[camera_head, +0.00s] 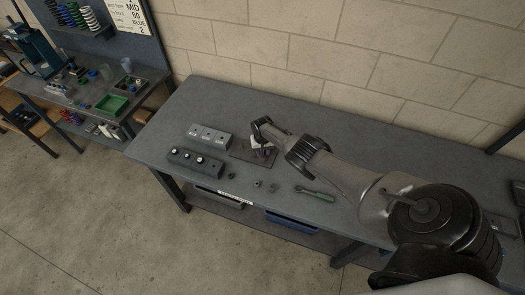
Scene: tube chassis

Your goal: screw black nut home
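My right gripper (262,148) points down over a dark flat plate (240,153) near the middle of the bench. A small white and purple part (264,152) shows at the fingertips; I cannot tell whether the fingers are closed on it. Two small dark pieces lie on the bench in front of the plate, a left one (257,182) and a right one (273,188). They are too small to tell whether either is the black nut. The wrist hides part of the plate. My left gripper is not in view.
A light grey block with holes (209,137) and a dark block with several white-topped pieces (195,161) stand left of the plate. A green-handled tool (315,194) lies to the right. The bench's left end (170,128) is clear. A brick wall (280,48) stands behind.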

